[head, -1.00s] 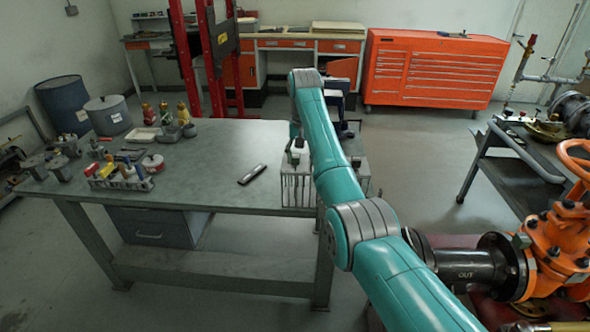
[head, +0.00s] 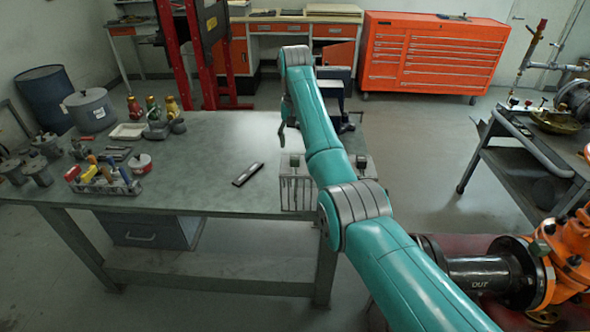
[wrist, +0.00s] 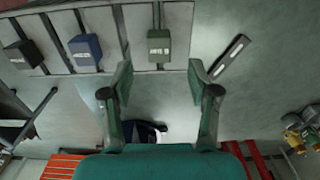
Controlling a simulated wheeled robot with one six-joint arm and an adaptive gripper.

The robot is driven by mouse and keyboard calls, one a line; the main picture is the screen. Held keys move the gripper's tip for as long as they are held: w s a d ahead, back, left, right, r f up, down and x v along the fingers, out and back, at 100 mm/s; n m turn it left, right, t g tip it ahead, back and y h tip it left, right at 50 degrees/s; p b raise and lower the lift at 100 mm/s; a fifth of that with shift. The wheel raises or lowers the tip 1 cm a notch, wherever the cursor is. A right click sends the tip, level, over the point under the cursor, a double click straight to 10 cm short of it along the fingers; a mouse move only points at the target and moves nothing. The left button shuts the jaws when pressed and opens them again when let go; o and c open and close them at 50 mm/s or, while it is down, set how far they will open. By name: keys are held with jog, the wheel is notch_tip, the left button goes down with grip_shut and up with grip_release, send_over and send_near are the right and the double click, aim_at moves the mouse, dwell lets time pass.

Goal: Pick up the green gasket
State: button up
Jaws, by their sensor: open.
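In the wrist view, a small green block with a pale label (wrist: 159,47), which I take for the green gasket, sits at a grey rack (wrist: 175,20). It lies beyond and between the fingertips of my gripper (wrist: 159,78). My gripper is open, with a finger on either side and nothing between them. A blue block (wrist: 85,48) and a black block (wrist: 22,54) stand in the same row to the left.
A dark flat bar (head: 248,174) lies on the grey bench (head: 215,150) left of the rack. A toolbox-like holder (head: 105,180), bottles and pots stand farther left. An orange valve (head: 568,260) stands at the lower right. The middle of the bench is clear.

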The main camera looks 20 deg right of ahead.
aim_at(295, 156)
jog(key=shift+f, duration=2.9)
jog(key=shift+s, duration=0.1)
grip_shut()
